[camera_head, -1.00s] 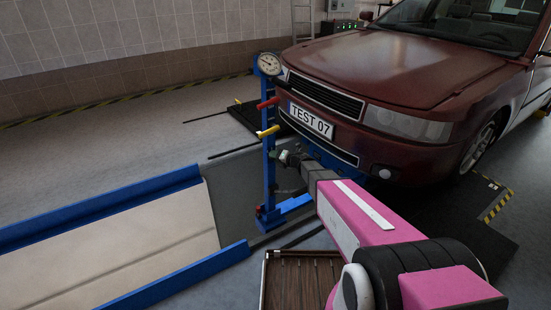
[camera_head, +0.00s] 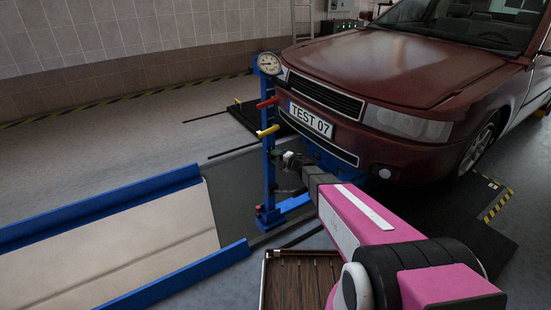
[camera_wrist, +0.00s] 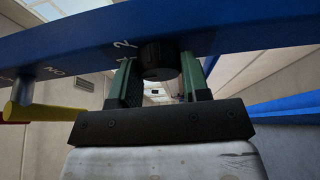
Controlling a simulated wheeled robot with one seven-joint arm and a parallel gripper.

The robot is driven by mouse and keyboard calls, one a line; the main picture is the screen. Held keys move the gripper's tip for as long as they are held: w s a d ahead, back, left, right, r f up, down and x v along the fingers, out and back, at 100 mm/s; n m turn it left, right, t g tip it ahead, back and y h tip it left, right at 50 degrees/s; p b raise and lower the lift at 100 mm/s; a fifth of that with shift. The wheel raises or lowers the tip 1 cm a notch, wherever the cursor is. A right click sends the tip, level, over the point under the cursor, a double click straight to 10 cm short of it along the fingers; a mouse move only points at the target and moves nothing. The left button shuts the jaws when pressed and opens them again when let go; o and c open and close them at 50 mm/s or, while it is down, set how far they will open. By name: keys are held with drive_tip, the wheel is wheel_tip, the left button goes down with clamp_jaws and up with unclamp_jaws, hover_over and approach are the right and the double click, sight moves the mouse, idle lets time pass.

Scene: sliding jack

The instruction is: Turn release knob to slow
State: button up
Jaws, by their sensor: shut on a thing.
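The release knob (camera_wrist: 159,58) is a black, ribbed round knob on the blue post (camera_wrist: 230,38) of the jack. In the wrist view my gripper (camera_wrist: 157,82) has its two green fingers on either side of the knob, shut on it. A white "2" is on the post beside the knob; no "slow" mark is readable, and the knob's pointer cannot be made out. In the head view my gripper (camera_head: 277,154) is at the post (camera_head: 268,185), below the yellow handle (camera_head: 268,131); the knob is hidden there.
A red handle (camera_head: 267,103) and a round gauge (camera_head: 269,64) are higher on the post. The dark red car (camera_head: 400,65) stands close on the right. A blue-edged ramp (camera_head: 110,240) is at the left. A slatted brown surface (camera_head: 302,280) lies in front.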

idle(0.3)
drive_tip(key=o, duration=0.9)
drive_tip(key=v, duration=1.1)
drive_tip(key=shift+f, duration=0.1)
